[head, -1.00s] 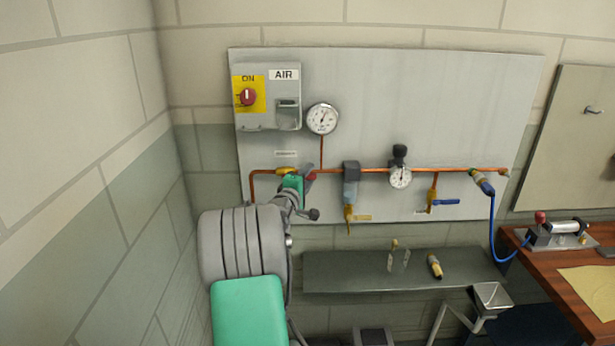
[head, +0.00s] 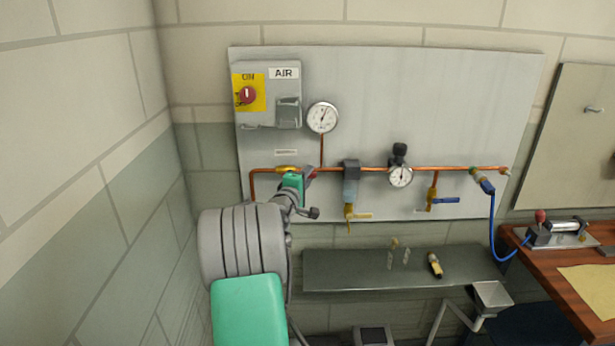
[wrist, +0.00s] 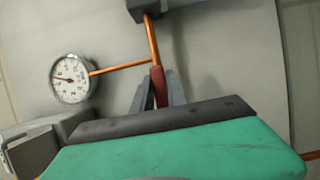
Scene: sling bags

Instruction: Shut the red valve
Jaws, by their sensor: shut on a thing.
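The red valve is on the copper pipe at the left of the grey wall panel. Its yellow body (head: 287,169) shows in the head view, just above my green wrist. Its red handle (wrist: 158,86) shows between my fingers in the wrist view and looks roughly in line with the pipe there. My gripper (wrist: 158,92) is shut on the handle, one grey finger on each side. In the head view my gripper (head: 309,173) covers most of the handle. The valve body is hidden in the wrist view.
A round gauge (head: 322,117) sits above the pipe, below and right of the AIR box (head: 267,96). A filter (head: 351,184), a regulator gauge (head: 400,176) and a blue-handled valve (head: 445,201) are farther right. A grey shelf (head: 340,272) lies below the panel.

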